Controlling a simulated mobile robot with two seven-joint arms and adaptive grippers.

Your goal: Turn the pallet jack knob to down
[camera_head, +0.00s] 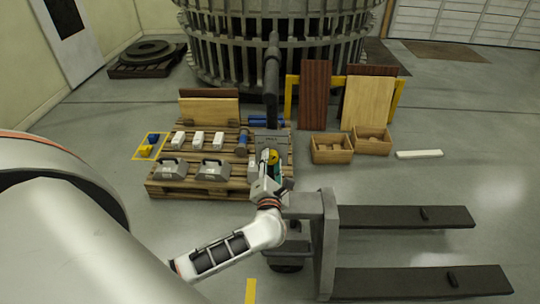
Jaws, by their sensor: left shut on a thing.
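The pallet jack stands right of centre, with its upright dark handle (271,75) rising behind my gripper and its two dark forks (400,217) reaching right. At the base of the handle is a grey control head (270,138). A small yellow part (273,155), which looks like the knob, sits just below it. My left gripper (270,167) is at this yellow part and shut on it. My gripper hides much of it, and its setting cannot be read. My right gripper is not in view.
A wooden pallet (190,189) behind and left carries grey weights and white blocks. Two open wooden boxes (332,158) stand to the right, with leaning boards behind. A large round caged structure (230,50) is at the back.

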